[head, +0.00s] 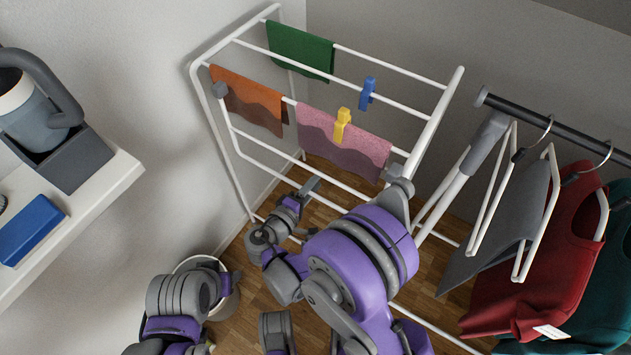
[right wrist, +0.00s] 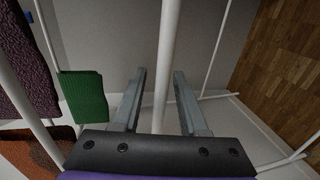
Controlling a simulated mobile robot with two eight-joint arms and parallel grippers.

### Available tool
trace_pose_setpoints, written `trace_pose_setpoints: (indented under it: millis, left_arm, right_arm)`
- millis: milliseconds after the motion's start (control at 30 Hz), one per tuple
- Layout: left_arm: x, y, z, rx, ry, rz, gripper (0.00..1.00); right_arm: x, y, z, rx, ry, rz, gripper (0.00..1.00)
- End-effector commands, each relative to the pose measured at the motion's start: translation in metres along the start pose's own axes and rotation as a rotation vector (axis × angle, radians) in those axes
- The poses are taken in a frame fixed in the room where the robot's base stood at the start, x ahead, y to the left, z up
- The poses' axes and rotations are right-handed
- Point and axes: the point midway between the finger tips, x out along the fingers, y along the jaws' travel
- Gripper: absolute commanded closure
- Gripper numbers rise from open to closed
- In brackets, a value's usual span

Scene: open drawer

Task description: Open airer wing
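The white clothes airer (head: 428,130) stands against the wall with cloths over its upper rails. Grey joints (head: 220,90) sit at its near corners, and a lower frame with white rails (head: 268,149) hangs below them on the near side; this looks like the folded wing. My right gripper (head: 308,190) is at these lower rails. In the right wrist view its two fingers (right wrist: 160,100) are apart, with a white rail (right wrist: 168,45) between them; contact cannot be told.
Green (head: 300,50), orange (head: 248,100) and pink (head: 340,140) cloths hang on the airer, with blue (head: 367,94) and yellow (head: 342,125) pegs. A clothes rail (head: 570,133) with garments stands close on the right. A shelf (head: 110,180) and white bucket (head: 227,300) are at left.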

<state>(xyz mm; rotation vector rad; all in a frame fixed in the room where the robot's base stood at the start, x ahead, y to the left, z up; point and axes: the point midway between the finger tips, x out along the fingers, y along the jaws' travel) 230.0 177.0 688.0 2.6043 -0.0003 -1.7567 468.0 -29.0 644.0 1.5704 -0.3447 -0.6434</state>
Motion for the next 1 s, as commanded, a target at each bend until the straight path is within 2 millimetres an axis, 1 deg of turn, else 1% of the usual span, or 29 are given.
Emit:
trace_pose_setpoints:
  millis: [33,167,200,233,1000]
  left_arm:
    - [0.0,0.0,0.0,0.0,0.0,0.0,0.5]
    - [0.0,0.0,0.0,0.0,0.0,0.0,0.5]
    - [0.0,0.0,0.0,0.0,0.0,0.0,0.5]
    - [0.0,0.0,0.0,0.0,0.0,0.0,0.5]
    - [0.0,0.0,-0.0001,0.0,0.0,0.0,0.5]
  right_arm:
    - [0.0001,0.0,0.0001,0.0,0.0,0.0,0.68]
    - [0.0001,0.0,0.0001,0.0,0.0,0.0,0.91]
    - [0.0002,0.0,0.0001,0.0,0.0,0.0,0.98]
    - [0.0002,0.0,0.0001,0.0,0.0,0.0,1.0]
    - [0.0005,0.0001,0.0002,0.0,-0.001,0.0,1.0]
